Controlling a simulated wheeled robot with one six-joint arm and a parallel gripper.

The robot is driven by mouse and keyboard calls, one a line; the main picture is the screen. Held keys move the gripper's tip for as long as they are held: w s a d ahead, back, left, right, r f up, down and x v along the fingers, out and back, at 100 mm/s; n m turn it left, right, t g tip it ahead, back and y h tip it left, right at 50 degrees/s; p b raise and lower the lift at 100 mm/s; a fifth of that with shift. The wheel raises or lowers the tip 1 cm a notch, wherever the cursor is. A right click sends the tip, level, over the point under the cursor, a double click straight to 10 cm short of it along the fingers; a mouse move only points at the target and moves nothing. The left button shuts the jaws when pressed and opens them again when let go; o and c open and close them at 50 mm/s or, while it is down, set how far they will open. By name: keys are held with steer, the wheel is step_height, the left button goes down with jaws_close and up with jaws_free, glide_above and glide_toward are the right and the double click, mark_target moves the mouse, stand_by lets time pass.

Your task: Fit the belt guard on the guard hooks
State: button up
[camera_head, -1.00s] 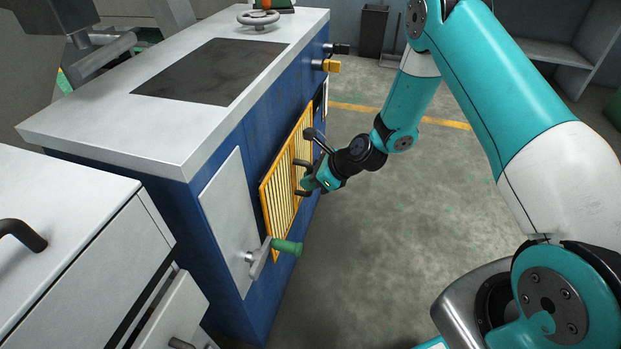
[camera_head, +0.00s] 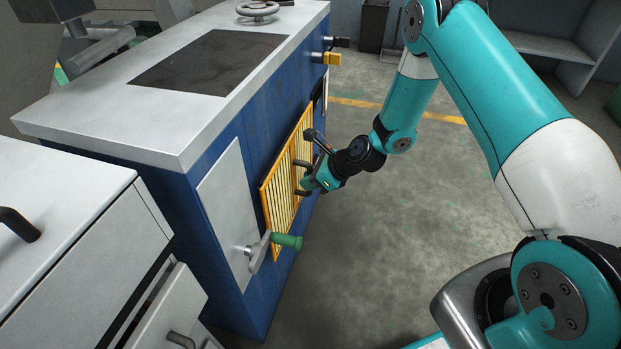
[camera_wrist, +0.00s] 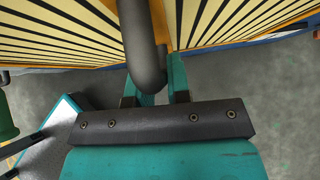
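The belt guard (camera_head: 279,195) is a yellow-orange panel with dark slots, at the blue machine's side face. It also shows in the wrist view (camera_wrist: 225,20), spread on both sides of its dark handle (camera_wrist: 143,45). My gripper (camera_head: 307,181) is at this handle, between its two ends in the head view. In the wrist view my gripper's teal fingers (camera_wrist: 164,88) are close together around the handle bar, shut on it. The guard hooks cannot be made out; whether the guard touches them cannot be told.
A crank with a green grip (camera_head: 287,241) sticks out by the guard's lower near corner. A dark lever (camera_head: 318,139) is above the handle. A grey cabinet with drawers (camera_head: 95,265) stands at left. The floor (camera_head: 400,245) right of the machine is clear.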

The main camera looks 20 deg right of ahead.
steer(key=o, duration=0.5)
steer(key=shift+c, duration=0.2)
steer(key=p+v, duration=0.4)
steer(key=v, duration=1.3)
steer(key=shift+s+d+p, duration=0.15)
steer(key=shift+d+p, duration=0.05)
steer(key=shift+p, duration=0.15)
steer(key=shift+r, duration=0.1)
